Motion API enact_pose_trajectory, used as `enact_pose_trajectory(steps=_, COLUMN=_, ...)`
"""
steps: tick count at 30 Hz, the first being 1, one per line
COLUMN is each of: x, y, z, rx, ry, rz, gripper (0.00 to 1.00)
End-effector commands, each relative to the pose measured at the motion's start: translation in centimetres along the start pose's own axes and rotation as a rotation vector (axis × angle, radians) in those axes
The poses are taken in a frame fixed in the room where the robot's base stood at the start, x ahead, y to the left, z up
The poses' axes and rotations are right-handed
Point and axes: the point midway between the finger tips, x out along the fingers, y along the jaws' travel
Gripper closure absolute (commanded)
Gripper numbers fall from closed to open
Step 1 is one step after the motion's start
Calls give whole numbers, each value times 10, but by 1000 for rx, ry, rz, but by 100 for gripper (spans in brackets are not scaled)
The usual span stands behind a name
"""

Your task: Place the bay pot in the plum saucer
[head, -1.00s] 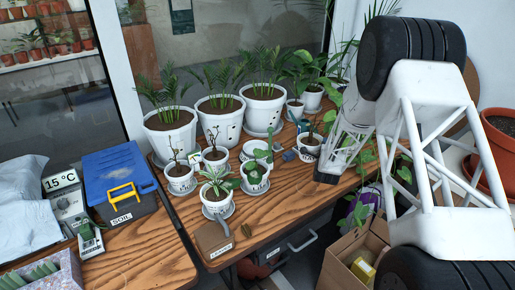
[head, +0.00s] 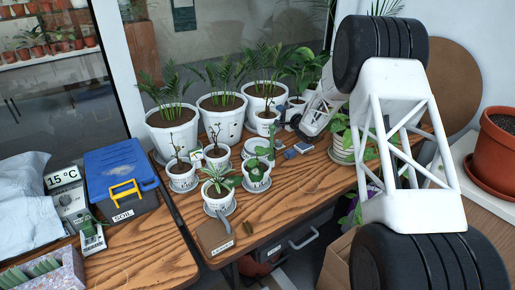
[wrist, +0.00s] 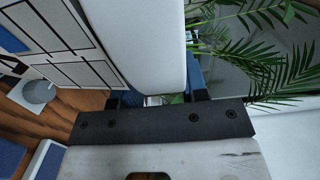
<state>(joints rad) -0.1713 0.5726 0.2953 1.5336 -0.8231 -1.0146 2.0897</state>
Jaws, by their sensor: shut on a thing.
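My gripper (head: 284,122) is shut on a small white pot (head: 266,127) with a thin leafy plant. The pot is held in the air in front of the large palm pots; its label is too small to read. In the wrist view its pale wall (wrist: 150,40) fills the middle between my fingers. A white round dish or pot (head: 250,149) stands below, behind the small potted plants, partly hidden by leaves. I cannot tell which item is the plum saucer.
Large white palm pots (head: 173,132) line the back. Several small pots, including a succulent (head: 217,197), stand in front. A blue item (head: 290,153) and a brown labelled block (head: 215,238) are on the table (head: 275,215). The table's front right is mostly clear.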

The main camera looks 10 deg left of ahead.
Motion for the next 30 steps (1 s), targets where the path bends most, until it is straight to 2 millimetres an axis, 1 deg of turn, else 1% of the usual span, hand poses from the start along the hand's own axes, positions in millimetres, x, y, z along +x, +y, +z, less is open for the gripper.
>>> enact_pose_trajectory(steps=1, x=10, y=-3, z=6, rx=-3, ry=-41, rz=-1, gripper=87)
enact_pose_trajectory(steps=3, x=21, y=-6, z=14, rx=-2, ry=-100, rz=-1, gripper=87)
enact_pose_trajectory(steps=6, x=34, y=-9, z=24, rx=-2, ry=-173, rz=-1, gripper=87)
enact_pose_trajectory(steps=10, x=45, y=-12, z=34, rx=-1, ry=-238, rz=-1, gripper=87)
enact_pose_trajectory(steps=15, x=51, y=-13, z=39, rx=0, ry=-274, rz=0, gripper=87)
enact_pose_trajectory(steps=25, x=51, y=-13, z=40, rx=0, ry=-277, rz=-1, gripper=87)
enact_pose_trajectory(steps=30, x=51, y=-6, z=40, rx=0, ry=-277, rz=0, gripper=87)
